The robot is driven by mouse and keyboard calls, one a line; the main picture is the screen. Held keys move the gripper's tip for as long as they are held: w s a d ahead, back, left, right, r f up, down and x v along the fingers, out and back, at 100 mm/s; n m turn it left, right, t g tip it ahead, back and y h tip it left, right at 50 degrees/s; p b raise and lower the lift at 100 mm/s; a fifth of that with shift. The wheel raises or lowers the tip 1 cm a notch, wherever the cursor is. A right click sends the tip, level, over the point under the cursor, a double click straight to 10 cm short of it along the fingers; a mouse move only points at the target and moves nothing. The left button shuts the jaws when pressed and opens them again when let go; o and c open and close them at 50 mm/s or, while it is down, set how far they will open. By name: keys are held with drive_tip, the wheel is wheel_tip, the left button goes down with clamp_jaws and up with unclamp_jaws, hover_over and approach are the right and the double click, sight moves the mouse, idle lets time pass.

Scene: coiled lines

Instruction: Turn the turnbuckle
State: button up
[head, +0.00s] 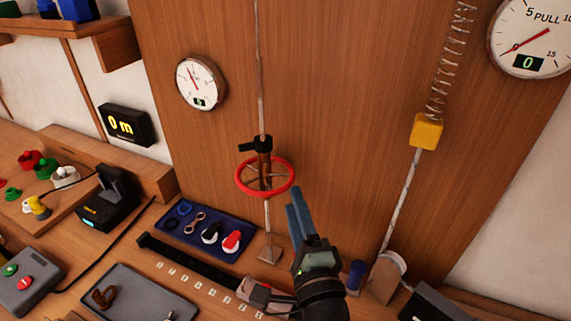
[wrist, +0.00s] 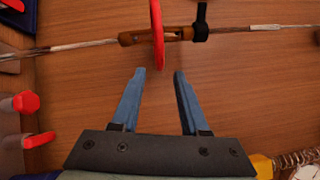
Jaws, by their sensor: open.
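The turnbuckle (head: 264,163) is a brown body on an upright line in front of the wooden panel. A red handwheel (head: 262,197) rings it, and a black clamp sits at its top. My gripper (head: 297,198) has blue fingers and is just to the right of the wheel in the head view. In the wrist view the turnbuckle (wrist: 136,39) lies sideways. The wheel (wrist: 157,35) shows edge-on there, its near end by the gap between the fingertips (wrist: 160,74). The fingers are apart and hold nothing. I cannot tell whether a finger touches the rim.
A yellow block (head: 426,131) hangs from a spring on a second line at the right. A round gauge (head: 202,84) is on the panel at the left. A blue tray (head: 178,229) with small parts lies below the wheel. The panel between the two lines is bare.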

sight(288, 183)
drive_tip(key=p+x, duration=0.1)
drive_tip(key=x, duration=0.7)
drive_tip(key=shift+w+a, duration=0.1)
drive_tip(key=shift+w, duration=0.25)
drive_tip(key=shift+r, duration=0.1)
clamp_jaws()
